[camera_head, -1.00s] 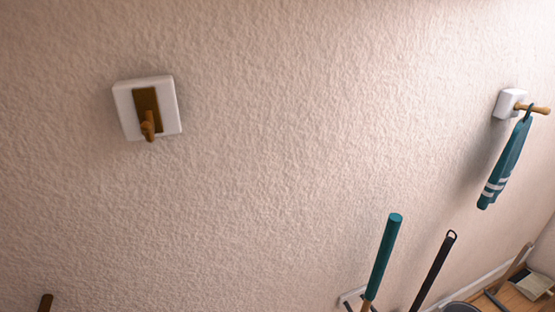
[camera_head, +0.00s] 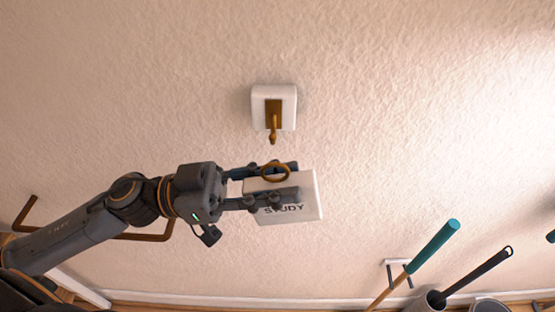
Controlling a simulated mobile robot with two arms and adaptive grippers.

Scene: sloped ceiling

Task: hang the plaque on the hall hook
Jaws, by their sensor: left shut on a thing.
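The plaque (camera_head: 308,207) is a white block with dark lettering that reads "STUDY", partly covered by a finger. A brass-coloured ring (camera_head: 275,173) shows at its top edge. My left gripper (camera_head: 290,180) comes in from the left and is shut on the plaque near its top. The hall hook (camera_head: 273,125) is a brown peg on a white square plate (camera_head: 289,95) on the wall. The plaque is below the hook in the picture, and the ring and the peg's tip are apart. My right gripper is not in view.
A brown bar (camera_head: 150,237) runs behind my left arm. The wall around the hook is bare.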

